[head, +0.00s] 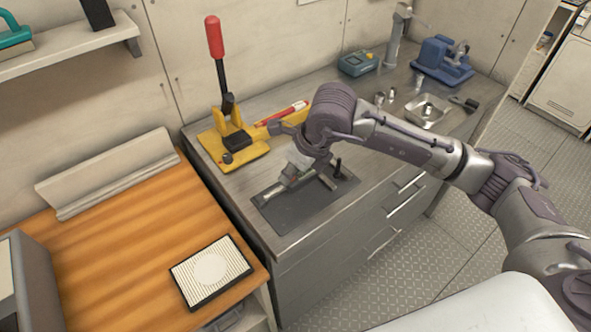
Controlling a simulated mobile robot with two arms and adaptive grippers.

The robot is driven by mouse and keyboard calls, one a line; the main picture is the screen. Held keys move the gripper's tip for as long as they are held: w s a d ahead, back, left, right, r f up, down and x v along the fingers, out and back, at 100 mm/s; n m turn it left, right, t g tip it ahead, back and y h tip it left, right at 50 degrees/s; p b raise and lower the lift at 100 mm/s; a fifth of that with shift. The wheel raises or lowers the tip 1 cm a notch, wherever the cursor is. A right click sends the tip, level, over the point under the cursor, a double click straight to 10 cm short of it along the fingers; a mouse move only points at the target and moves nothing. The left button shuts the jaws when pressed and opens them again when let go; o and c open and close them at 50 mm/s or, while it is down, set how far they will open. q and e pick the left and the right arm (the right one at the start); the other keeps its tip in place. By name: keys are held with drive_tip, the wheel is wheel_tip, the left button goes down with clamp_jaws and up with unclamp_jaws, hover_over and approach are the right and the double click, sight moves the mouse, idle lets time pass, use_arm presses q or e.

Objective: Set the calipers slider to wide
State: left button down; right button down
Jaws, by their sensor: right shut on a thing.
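The calipers (327,181) are on a dark mat on the steel bench, in the middle of the head view. A grey bar and a dark upright post show beside my gripper. My right gripper (297,168) reaches down over the calipers from the right and is shut on what looks like their slider. The gripper hides most of the slider and the scale, so the exact opening cannot be read. My left gripper is not in view.
The dark mat (278,213) has bare room at its front left. A yellow press with a red-handled lever (214,40) stands behind left. A metal tray (428,108), small metal parts and a blue vise (440,62) are at the back right. A wooden table (130,235) adjoins at left.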

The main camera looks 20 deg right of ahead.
drive_tip(key=c, duration=1)
unclamp_jaws()
drive_tip(key=shift+d, duration=0.1)
drive_tip(key=v, duration=1.2)
